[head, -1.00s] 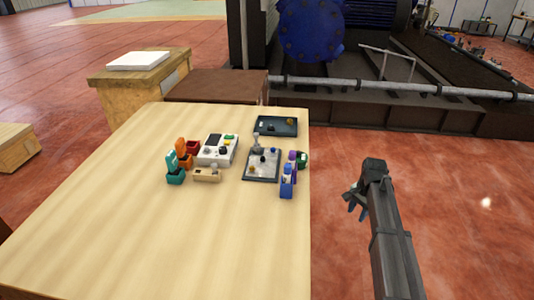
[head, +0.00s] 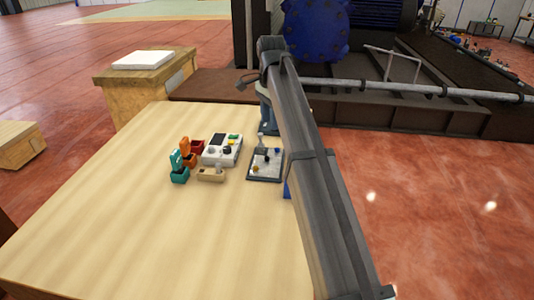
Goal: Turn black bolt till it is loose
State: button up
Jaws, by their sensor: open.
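A small grey plate (head: 260,177) with a dark rim lies near the table's right edge and bears several small pieces. A dark piece (head: 277,151) on it may be the black bolt, but it is too small to be sure. A white box (head: 213,158) to its left also has a dark knob (head: 227,149). My gripper (head: 268,130) hangs down behind the plate, over the area of the dark tray, apart from the dark piece. It looks empty and open, though its fingertips are small and partly hidden by my arm.
Small open bins in teal (head: 179,175), orange (head: 188,158) and red (head: 197,147), and a tan box (head: 211,175), stand left of the plate. My arm covers the bins at the right edge. The table's (head: 130,235) front and left are clear.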

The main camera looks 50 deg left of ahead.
aim_at(267, 158)
jog(key=f, duration=0.8)
jog(key=s+f, duration=0.1)
jog(key=f, duration=0.4)
jog(key=shift+a, duration=0.2)
grip_shut()
